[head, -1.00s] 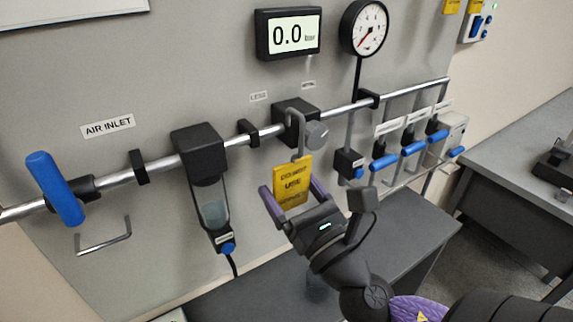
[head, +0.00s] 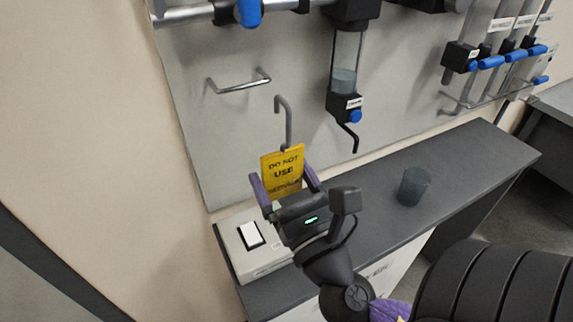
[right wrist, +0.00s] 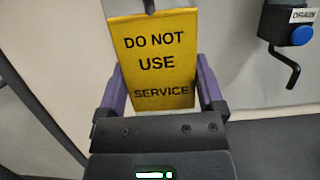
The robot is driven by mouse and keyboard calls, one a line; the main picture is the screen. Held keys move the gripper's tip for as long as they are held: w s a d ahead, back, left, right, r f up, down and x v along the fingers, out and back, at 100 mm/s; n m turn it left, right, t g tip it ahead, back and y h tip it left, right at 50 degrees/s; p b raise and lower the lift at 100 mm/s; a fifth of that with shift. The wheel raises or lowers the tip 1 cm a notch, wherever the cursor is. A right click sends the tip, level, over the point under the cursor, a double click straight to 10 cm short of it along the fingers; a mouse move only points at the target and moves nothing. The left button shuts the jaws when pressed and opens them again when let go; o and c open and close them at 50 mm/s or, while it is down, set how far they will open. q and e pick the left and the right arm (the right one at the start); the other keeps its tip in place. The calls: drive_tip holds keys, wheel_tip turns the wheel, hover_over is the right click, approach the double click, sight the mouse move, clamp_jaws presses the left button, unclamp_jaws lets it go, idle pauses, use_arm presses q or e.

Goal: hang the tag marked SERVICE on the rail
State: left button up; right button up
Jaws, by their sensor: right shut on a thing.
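The yellow tag (head: 283,170) with a grey hook (head: 287,122) on top reads DO NOT USE, and in the right wrist view the tag (right wrist: 157,60) also reads SERVICE. My right gripper (head: 284,184) is shut on the tag, with purple fingers at its two side edges. The tag is upright in front of the grey panel. A small silver rail (head: 240,84) is fixed to the panel, above and left of the hook. The hook is apart from the rail in the picture. My left gripper is not in view.
A filter bowl (head: 346,75) with a bent drain tube hangs right of the hook. Below are a dark bench (head: 365,185), a grey cup (head: 413,187) and a white box with a switch (head: 233,253).

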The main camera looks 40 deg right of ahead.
drive_tip(key=w+b, duration=0.1)
drive_tip(key=w, duration=0.2)
drive_tip(key=shift+d+f+b, duration=0.15)
drive_tip(key=shift+d+b, duration=0.2)
drive_tip(key=shift+b, duration=0.05)
approach(241, 125)
drive_tip(key=w+r, duration=0.2)
drive_tip(key=w+d+r, duration=0.1)
drive_tip(key=w+r, duration=0.1)
drive_tip(key=shift+w+d, duration=0.15)
drive_tip(key=shift+w, duration=0.15)
drive_tip(key=shift+w+f+b, duration=0.25)
drive_tip(key=shift+f+b, duration=0.45)
drive_tip(key=shift+f, duration=0.05)
drive_tip(key=shift+f+b, duration=0.3)
drive_tip(key=shift+f, duration=0.1)
